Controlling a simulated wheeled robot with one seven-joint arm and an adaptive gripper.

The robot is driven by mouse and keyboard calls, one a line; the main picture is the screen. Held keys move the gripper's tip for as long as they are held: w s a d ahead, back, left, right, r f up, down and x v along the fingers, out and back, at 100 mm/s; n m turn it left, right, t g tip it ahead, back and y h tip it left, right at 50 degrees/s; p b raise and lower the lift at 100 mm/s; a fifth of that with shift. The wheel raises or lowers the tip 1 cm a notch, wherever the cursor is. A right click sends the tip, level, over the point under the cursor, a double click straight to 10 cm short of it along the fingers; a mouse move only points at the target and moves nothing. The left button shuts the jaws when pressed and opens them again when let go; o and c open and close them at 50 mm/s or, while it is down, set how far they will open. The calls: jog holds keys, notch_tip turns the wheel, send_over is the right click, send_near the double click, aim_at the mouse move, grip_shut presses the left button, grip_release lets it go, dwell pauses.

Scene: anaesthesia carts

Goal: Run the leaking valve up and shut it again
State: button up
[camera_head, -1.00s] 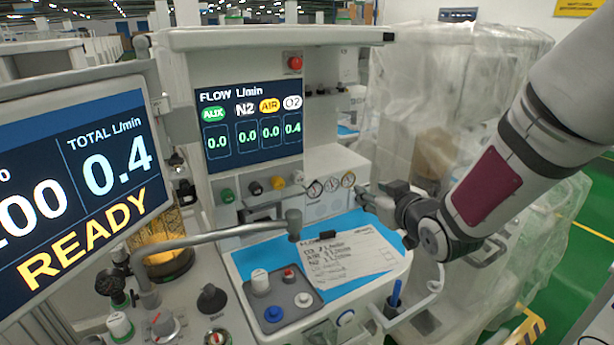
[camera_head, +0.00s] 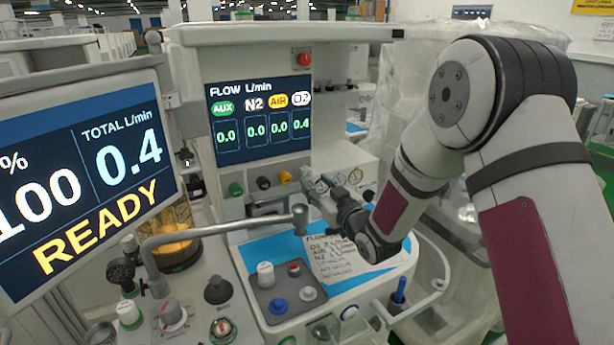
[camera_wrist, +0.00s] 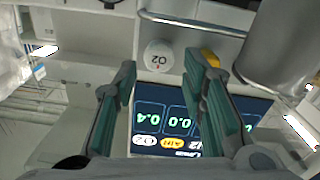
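The flow screen (camera_head: 258,140) reads 0.0 under AUX, N2 and AIR, and 0.4 under O2. Below it are a green knob (camera_head: 235,190), a black knob (camera_head: 263,183) and a yellow knob (camera_head: 285,178). The white O2 knob (camera_wrist: 158,56) shows in the wrist view, with the yellow knob (camera_wrist: 210,58) to its right. My gripper (camera_wrist: 164,66) is open and empty, its fingers spread towards either side of the O2 knob; I cannot tell the remaining gap. In the head view my gripper (camera_head: 318,190) is at the right end of the knob row and hides much there.
A side monitor (camera_head: 85,180) shows TOTAL 0.4 and READY. A bent grey tube arm (camera_head: 220,230) crosses in front of the panel. A written sheet (camera_head: 350,258) lies on the blue work surface below my gripper. Pressure gauges (camera_head: 355,175) stand right of the knobs.

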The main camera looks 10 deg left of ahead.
aim_at(308, 176)
jog(key=x, duration=0.6)
jog(key=c, duration=0.9)
